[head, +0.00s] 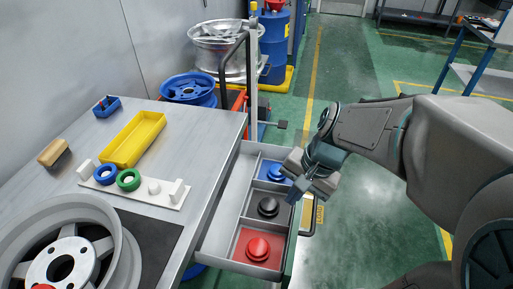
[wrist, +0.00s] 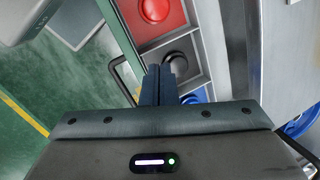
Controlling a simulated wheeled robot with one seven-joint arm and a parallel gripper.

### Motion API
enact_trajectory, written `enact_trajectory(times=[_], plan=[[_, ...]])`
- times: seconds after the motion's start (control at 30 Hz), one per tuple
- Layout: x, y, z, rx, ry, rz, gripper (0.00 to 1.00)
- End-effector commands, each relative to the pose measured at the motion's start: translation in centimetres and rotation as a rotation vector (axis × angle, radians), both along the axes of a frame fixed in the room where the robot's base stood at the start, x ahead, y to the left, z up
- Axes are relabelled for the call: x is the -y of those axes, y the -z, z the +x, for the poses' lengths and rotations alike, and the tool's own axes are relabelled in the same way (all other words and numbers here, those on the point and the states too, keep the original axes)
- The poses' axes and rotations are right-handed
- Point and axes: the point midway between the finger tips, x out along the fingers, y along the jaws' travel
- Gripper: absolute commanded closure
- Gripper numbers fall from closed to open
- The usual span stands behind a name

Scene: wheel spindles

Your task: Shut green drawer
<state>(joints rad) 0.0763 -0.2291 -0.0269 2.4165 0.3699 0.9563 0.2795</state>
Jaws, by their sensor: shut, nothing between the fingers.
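The green drawer (head: 293,243) is pulled out from the right side of the workbench. Its grey inside has compartments with a blue, a black and a red knob-like piece. Its green front edge also shows in the wrist view (wrist: 118,28), with a dark loop handle (wrist: 116,76) on its outer side. My gripper (head: 294,195) is at the drawer's front edge, near the blue compartment. In the wrist view its fingers (wrist: 160,72) are together and empty, close to the handle. I cannot tell whether they touch the drawer.
The workbench (head: 205,130) holds a wheel rim (head: 115,250), a yellow tray (head: 134,138), a spindle board with blue and green rings, and a brush. A thin post and a black-handled cart stand behind the drawer.

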Motion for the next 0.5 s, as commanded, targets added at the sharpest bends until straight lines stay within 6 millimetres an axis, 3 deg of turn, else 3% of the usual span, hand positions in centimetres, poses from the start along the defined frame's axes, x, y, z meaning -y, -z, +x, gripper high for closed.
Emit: enact_trajectory(times=[0.03, 0.2, 0.33, 0.5], plan=[[-0.2, 2.4, 1.3, -0.068, 0.151, 0.081, 1.0], [-0.7, 5.9, 6.0, -0.272, 0.624, 0.336, 1.0], [-0.4, 7.8, 9.1, -0.397, 0.894, 0.483, 1.0], [0.1, 9.0, 11.5, -0.487, 1.077, 0.589, 1.0]])
